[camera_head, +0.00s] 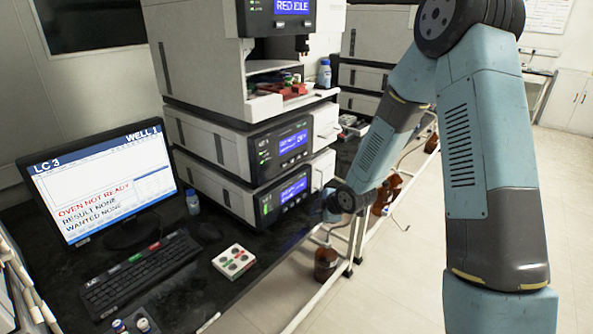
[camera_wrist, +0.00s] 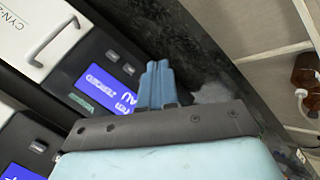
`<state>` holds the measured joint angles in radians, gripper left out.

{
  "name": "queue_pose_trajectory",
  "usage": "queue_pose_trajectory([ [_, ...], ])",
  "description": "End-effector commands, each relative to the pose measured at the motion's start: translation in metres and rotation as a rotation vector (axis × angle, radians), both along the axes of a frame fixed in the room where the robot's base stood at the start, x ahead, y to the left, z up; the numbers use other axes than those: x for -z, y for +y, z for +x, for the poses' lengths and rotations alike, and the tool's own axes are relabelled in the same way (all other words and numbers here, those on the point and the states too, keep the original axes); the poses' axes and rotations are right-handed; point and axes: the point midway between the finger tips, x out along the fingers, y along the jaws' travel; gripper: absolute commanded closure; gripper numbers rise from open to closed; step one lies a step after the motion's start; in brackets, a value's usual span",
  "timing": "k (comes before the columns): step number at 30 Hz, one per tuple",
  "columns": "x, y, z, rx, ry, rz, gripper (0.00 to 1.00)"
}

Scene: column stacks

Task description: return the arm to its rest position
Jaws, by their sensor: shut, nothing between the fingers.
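My arm (camera_head: 462,130) reaches in from the right of the head view, folds at the top and runs down toward the bench's right edge. Its far end is beside the lower stacked units. My gripper (camera_wrist: 157,82) shows in the wrist view with its two blue fingers together and nothing between them. It is over the dark bench top (camera_wrist: 185,45), close to the front of a unit with a lit blue screen (camera_wrist: 105,88). I cannot tell from the wrist view whether the fingertips touch anything. The fingers are not clearly seen in the head view.
The stacked instrument units (camera_head: 285,150) stand just left of the arm's end. A monitor (camera_head: 100,180) reads OVEN NOT READY, with a keyboard (camera_head: 140,272) before it. A white block with round wells (camera_head: 234,262) lies on the bench. Brown bottles (camera_head: 326,262) hang below bench level. Floor at right is clear.

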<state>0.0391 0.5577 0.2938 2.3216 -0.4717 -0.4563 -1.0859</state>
Motion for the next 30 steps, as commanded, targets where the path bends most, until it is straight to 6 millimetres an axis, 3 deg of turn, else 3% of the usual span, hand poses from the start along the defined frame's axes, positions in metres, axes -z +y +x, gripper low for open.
queue_pose_trajectory([
  [7,-0.057,-0.037,-0.004,0.171,0.045,-0.031,1.00],
  [14,-0.114,-0.074,-0.021,0.371,0.097,-0.033,1.00],
  [23,-0.183,-0.116,-0.061,0.642,0.156,0.013,1.00],
  [30,-0.232,-0.144,-0.106,0.859,0.206,0.088,1.00],
])
